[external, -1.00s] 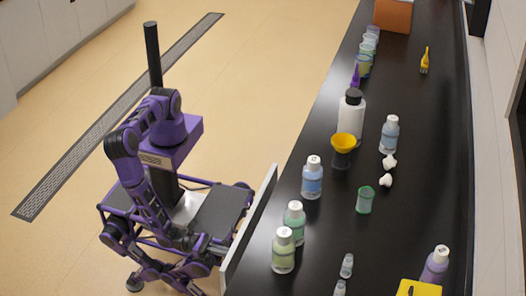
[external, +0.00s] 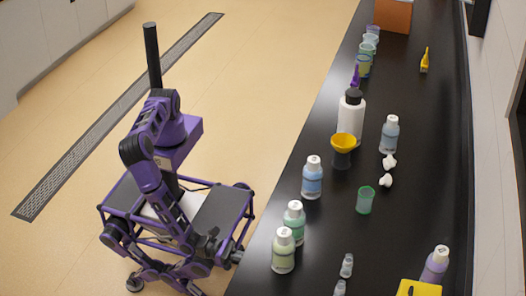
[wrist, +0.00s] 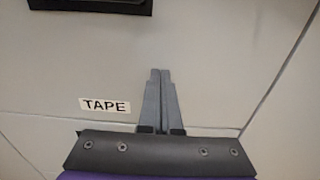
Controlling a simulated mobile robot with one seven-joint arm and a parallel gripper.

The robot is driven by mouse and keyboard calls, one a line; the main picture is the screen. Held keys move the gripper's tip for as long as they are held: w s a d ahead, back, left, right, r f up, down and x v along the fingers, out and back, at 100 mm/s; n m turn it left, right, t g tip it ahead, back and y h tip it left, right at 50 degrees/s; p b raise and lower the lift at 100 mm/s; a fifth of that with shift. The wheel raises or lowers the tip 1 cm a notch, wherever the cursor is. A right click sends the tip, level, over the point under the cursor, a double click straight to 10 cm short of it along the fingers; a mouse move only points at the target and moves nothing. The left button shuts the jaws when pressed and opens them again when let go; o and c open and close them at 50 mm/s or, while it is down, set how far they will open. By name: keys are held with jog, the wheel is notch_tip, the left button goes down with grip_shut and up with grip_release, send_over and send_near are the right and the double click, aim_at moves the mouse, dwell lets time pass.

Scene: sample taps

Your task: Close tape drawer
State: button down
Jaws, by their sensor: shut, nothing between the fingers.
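The tape drawer's light grey front (wrist: 220,60) fills most of the wrist view, with a "TAPE" label (wrist: 105,105) on it. A dark recessed handle (wrist: 90,4) shows at the top left edge. My gripper (wrist: 160,72) is shut and empty, its fingertips pointing at the drawer front to the right of the label. Whether they touch it I cannot tell. In the external view no drawer panel sticks out from the bench, and the bench top hides the cabinet front.
The black bench (external: 270,240) runs along my right side. The tan floor (external: 60,120) on the left is clear.

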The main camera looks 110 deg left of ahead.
jog(key=shift+w+r, duration=0.3)
jog(key=shift+w, duration=0.1)
jog(key=s+p, duration=0.2)
jog(key=s, duration=1.2)
jog(key=shift+s+f, duration=0.3)
jog(key=shift+s, duration=0.1)
